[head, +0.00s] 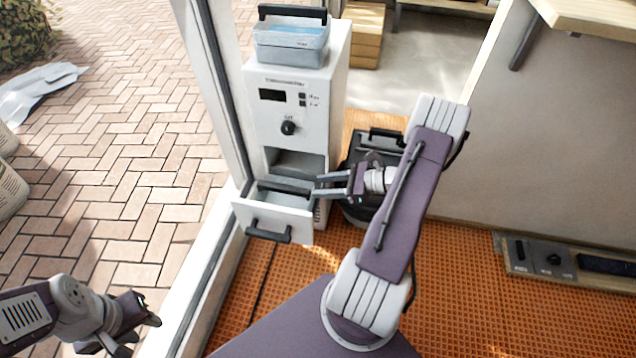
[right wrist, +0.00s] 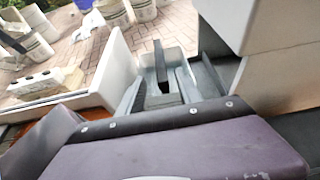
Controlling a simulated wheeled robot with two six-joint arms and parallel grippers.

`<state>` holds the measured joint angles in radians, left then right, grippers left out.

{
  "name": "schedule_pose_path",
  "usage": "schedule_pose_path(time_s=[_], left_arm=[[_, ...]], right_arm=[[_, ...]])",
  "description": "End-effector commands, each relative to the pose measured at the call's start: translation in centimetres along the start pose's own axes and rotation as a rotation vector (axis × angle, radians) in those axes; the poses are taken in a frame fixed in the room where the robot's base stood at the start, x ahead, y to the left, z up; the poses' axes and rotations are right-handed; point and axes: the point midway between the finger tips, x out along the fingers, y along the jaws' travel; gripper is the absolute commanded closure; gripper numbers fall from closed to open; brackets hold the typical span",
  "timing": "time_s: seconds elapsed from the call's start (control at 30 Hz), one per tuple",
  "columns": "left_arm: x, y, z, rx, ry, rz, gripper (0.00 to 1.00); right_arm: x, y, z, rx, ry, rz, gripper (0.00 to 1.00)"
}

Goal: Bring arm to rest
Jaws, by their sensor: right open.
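My right gripper (head: 330,186) reaches in from the right at the front of the white cabinet (head: 290,130). Its jaws are open and point at the cabinet's pulled-out drawer (head: 267,215). A dark bar (head: 287,185) lies across the drawer's back part, close to the fingertips; I cannot tell whether they touch. In the right wrist view the two fingers (right wrist: 160,90) stand apart over the grey drawer inside. My left gripper (head: 130,325) is at the lower left over the brick paving, partly cut by the frame edge; its finger gap is unclear.
A clear bin (head: 292,45) with a dark handle sits on the cabinet. A black container (head: 365,205) stands beside it on the orange mat (head: 470,270). A white post (head: 215,80) is left of the cabinet. A low ledge with a control panel (head: 540,257) runs along the right wall.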

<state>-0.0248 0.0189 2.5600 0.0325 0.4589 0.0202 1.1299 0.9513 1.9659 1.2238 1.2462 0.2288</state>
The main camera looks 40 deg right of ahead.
Motion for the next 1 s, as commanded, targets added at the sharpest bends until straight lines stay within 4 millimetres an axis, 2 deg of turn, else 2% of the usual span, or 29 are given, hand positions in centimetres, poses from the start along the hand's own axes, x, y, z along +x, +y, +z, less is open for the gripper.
schedule_pose_path(time_s=[0.37,0.43,0.47,0.57,0.6,0.63,0.67,0.7,0.73,0.8,0.9,1.0], left_arm=[[0.0,0.0,0.0,0.000,0.000,0.000,0.64],[-0.1,0.0,0.0,0.000,0.000,0.000,0.64],[-0.3,0.0,0.0,0.000,0.000,0.000,0.64],[-1.1,0.0,-0.1,0.000,0.000,0.000,0.64],[-1.5,0.0,-0.1,0.000,0.000,0.000,0.64],[-1.7,0.0,-0.2,0.000,0.000,0.000,0.64],[-2.0,0.0,-0.2,0.000,0.000,0.000,0.64],[-2.2,0.0,-0.2,0.000,0.000,0.000,0.64],[-2.4,0.1,-0.3,0.000,0.000,0.000,0.64],[-2.9,0.1,-0.3,0.000,0.000,0.000,0.64],[-3.4,0.1,-0.3,0.000,0.000,0.000,0.64],[-3.9,0.1,-0.4,0.000,0.000,0.000,0.64]], right_arm=[[0.1,0.0,0.0,-0.001,0.000,0.001,0.58],[0.8,0.3,0.6,-0.012,0.000,0.025,0.58],[1.5,0.6,1.3,-0.030,0.002,0.048,0.58],[4.8,2.1,6.6,-0.178,0.015,0.167,0.58],[6.3,3.9,9.3,-0.251,0.018,0.237,0.58],[7.2,5.7,11.1,-0.309,0.024,0.302,0.58],[8.0,7.8,12.6,-0.370,0.036,0.373,0.58],[8.7,10.7,14.0,-0.457,0.064,0.467,0.58],[8.9,12.9,14.7,-0.525,0.087,0.537,0.58],[8.7,17.6,15.3,-0.701,0.152,0.696,0.58],[7.0,22.5,14.8,-0.971,0.246,0.889,0.58],[4.5,24.9,13.4,-1.273,0.335,1.049,0.58]])
